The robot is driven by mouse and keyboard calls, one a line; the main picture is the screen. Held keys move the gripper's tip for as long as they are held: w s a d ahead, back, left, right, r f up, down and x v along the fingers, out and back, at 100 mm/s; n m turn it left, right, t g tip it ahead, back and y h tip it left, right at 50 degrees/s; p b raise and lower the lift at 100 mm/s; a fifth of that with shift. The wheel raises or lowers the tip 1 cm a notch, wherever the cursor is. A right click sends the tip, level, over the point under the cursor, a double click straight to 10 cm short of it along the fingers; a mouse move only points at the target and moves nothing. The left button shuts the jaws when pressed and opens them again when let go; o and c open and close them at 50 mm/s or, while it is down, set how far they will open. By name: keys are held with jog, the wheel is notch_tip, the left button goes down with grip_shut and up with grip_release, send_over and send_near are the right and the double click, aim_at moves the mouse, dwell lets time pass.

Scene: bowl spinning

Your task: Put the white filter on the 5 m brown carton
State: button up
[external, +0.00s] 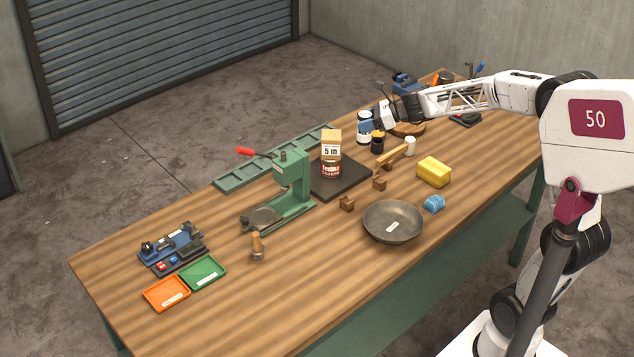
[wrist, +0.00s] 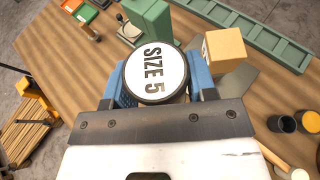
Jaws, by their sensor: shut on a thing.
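The white filter is a round canister with a dark rim and "SIZE 5" on its white end face (wrist: 156,73). My gripper (wrist: 155,85) is shut on it, with a blue finger on each side. In the external view my gripper (external: 366,128) holds it above the back of the table; the fingers partly cover it. The brown carton (external: 331,137), marked "5 m", stands upright on a red and white can (external: 331,170), left of and apart from my gripper. In the wrist view the carton (wrist: 226,46) is just right of the filter.
The can stands on a dark board (external: 345,182) beside a green press (external: 294,180). A metal bowl (external: 393,215) and yellow block (external: 434,172) are nearer the front.

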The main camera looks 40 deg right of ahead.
jog(key=w+f, duration=0.1)
jog(key=w, duration=1.5)
jog(key=shift+d+f, duration=0.2)
jog(key=shift+d, duration=0.25)
jog(key=shift+f, duration=1.75)
jog(key=shift+f, duration=0.2)
jog(key=o, duration=1)
jog(key=shift+c, duration=0.2)
jog(key=shift+r, duration=0.15)
